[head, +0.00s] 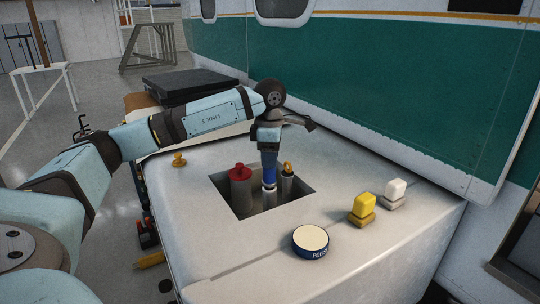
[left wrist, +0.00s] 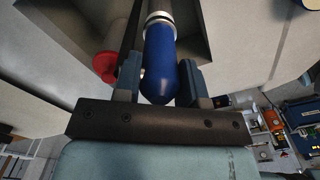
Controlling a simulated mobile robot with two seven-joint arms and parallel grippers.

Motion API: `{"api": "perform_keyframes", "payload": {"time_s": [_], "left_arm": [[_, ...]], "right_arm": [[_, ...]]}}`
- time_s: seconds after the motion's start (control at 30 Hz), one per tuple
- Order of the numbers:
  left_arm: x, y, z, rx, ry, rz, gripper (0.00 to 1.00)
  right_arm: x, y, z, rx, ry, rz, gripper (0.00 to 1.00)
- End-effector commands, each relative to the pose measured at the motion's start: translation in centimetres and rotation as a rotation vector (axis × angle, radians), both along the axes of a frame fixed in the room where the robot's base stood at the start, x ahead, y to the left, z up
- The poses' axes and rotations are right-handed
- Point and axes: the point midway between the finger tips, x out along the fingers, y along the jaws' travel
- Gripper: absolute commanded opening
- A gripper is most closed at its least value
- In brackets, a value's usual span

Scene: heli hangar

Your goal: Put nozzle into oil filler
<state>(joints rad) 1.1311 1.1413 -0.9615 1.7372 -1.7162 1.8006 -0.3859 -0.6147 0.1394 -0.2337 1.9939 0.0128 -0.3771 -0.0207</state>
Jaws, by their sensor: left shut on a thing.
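My left gripper (head: 269,160) points down over the square recess in the pale grey housing. It is shut on a blue nozzle with a white band (head: 269,187). In the left wrist view the nozzle (left wrist: 159,60) sits between the two fingers (left wrist: 160,82). The nozzle's lower end is down in the recess, and I cannot tell whether it is inside an opening. A red-capped pipe (head: 240,185) stands to its left and a pipe with a small yellow top (head: 287,180) to its right. I cannot tell which part is the oil filler. My right gripper is not in view.
A green and white fuselage wall (head: 400,100) rises behind. A black case (head: 190,84) lies at the back left.

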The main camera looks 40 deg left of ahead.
Motion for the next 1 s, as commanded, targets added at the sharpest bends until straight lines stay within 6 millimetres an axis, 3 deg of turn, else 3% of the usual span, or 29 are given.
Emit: {"api": "perform_keyframes", "payload": {"time_s": [0.2,0.23,0.37,0.57,0.67,1.0], "left_arm": [[0.01,0.01,-0.72,0.0,-0.001,0.0,0.0],[0.01,0.01,-0.69,0.0,-0.001,0.0,0.4],[0.01,0.01,-0.61,0.0,-0.001,0.0,0.67],[-0.01,-0.01,-0.69,0.0,0.0,0.0,0.69],[-0.01,-0.01,-0.68,0.0,0.0,0.0,0.92],[0.01,-0.01,-0.42,0.0,0.0,0.0,0.93]], "right_arm": [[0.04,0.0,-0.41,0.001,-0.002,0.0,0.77],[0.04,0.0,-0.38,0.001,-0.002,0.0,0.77],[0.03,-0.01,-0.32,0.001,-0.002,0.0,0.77],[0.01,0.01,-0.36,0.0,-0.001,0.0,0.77],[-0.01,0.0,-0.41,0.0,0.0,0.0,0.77],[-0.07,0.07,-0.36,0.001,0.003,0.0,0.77]]}}
